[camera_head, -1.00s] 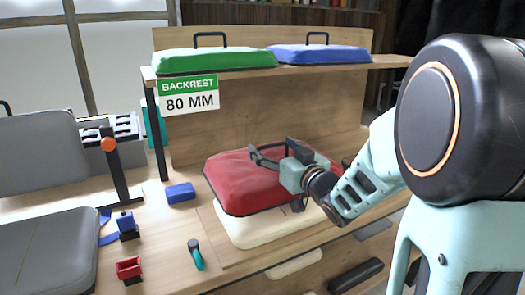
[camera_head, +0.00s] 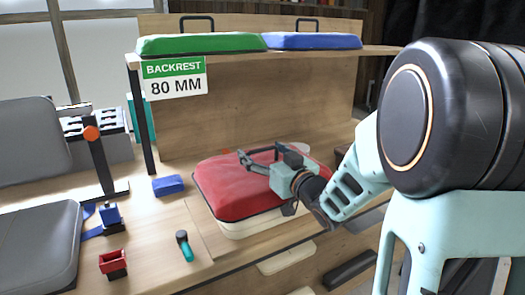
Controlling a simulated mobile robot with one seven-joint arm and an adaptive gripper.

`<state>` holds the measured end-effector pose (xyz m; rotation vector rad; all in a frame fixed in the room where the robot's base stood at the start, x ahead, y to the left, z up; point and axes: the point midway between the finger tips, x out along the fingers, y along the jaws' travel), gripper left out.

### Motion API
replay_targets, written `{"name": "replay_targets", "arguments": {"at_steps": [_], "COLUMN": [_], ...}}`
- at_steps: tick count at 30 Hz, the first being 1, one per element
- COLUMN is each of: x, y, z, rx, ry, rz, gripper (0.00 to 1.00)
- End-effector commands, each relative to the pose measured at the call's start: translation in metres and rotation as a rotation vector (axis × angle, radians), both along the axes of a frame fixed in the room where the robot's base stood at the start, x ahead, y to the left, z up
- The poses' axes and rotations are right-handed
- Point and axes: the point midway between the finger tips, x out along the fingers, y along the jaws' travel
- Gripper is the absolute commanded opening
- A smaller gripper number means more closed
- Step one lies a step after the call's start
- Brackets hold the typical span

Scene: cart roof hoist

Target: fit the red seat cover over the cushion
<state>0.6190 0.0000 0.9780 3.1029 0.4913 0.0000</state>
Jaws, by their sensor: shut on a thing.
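The red seat cover (camera_head: 236,192) lies over the top of the cream cushion (camera_head: 253,226) on the wooden bench. The cushion's pale lower side shows as a band below the cover's front edge. The cover sits roughly in line with the cushion; the far side is hidden. My gripper (camera_head: 262,160) is over the cover's upper right part, shut on the cover's handle, which is largely hidden by the fingers.
A shelf (camera_head: 380,50) above the bench holds a green cover (camera_head: 200,43) and a blue cover (camera_head: 312,41). A "BACKREST 80 MM" sign (camera_head: 174,78) hangs from it. A blue block (camera_head: 168,185), a teal-handled tool (camera_head: 185,246) and a red clamp (camera_head: 113,262) lie left of the cushion. Grey seats (camera_head: 35,250) stand far left.

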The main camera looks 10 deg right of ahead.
Motion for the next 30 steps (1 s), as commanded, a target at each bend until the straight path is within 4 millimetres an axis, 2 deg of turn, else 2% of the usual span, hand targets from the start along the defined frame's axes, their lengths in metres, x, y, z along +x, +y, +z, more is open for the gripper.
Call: {"name": "replay_targets", "arguments": {"at_steps": [1, 15, 21, 30], "x": [0.000, 0.000, 0.000, 0.000], "y": [0.000, 0.000, 0.000, 0.000], "z": [-0.009, -0.051, -0.058, -0.058], "rx": [0.000, -0.001, -0.001, -0.001], "ry": [-0.001, -0.001, -0.001, -0.001], "rz": [0.000, 0.000, 0.000, 0.000], "gripper": [0.44, 0.44, 0.44, 0.44]}}
